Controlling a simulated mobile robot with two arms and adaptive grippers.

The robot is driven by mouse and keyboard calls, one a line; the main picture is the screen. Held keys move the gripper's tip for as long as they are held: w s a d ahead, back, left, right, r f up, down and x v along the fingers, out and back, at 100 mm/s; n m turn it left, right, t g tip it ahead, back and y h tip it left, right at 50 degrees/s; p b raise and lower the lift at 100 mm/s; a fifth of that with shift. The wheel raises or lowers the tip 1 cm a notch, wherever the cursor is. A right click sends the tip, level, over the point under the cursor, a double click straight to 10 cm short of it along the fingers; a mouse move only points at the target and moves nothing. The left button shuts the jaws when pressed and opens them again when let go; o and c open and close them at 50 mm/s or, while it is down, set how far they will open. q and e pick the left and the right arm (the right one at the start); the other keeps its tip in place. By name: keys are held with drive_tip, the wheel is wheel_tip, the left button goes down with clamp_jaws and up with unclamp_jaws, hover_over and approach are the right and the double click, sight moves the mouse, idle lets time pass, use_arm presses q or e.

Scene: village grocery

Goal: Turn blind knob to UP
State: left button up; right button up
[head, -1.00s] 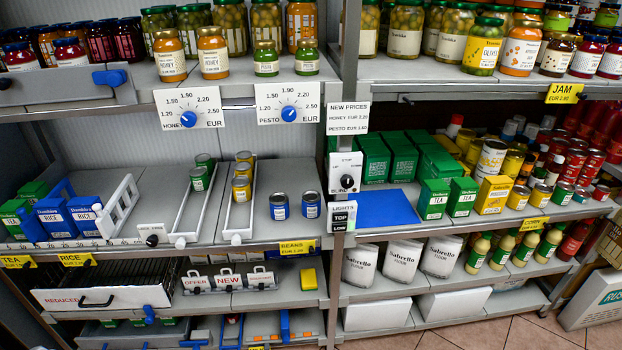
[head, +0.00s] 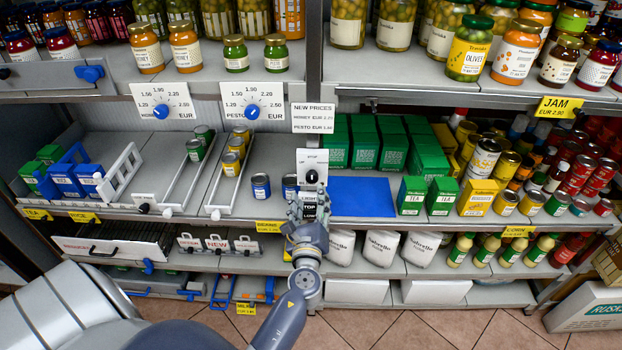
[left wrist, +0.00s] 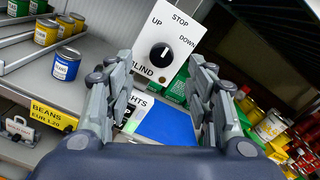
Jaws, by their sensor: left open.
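The blind knob (left wrist: 161,54) is a round black knob on a white panel (left wrist: 150,35) marked UP, STOP, DOWN and BLIND. Its pale mark appears to point toward STOP. In the head view the knob (head: 311,177) shows just above my left gripper (head: 309,198). In the left wrist view my left gripper (left wrist: 161,75) is open, one finger on each side below the knob, apart from it and holding nothing. The panel's lower part is partly hidden by the gripper in the head view. My right gripper is not in view.
Below the panel is a lights switch plate (head: 309,204), partly covered by my gripper. A blue mat (head: 362,197) lies to the right, with green tea boxes (head: 411,195) beyond. Blue cans (head: 261,186) stand left on the shelf.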

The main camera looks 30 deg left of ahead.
sight(312, 180)
use_arm(q)
drive_tip(key=x, duration=0.7)
drive_tip(key=shift+w+f, duration=0.1)
drive_tip(key=shift+w, duration=0.35)
drive_tip(key=c, duration=1.1)
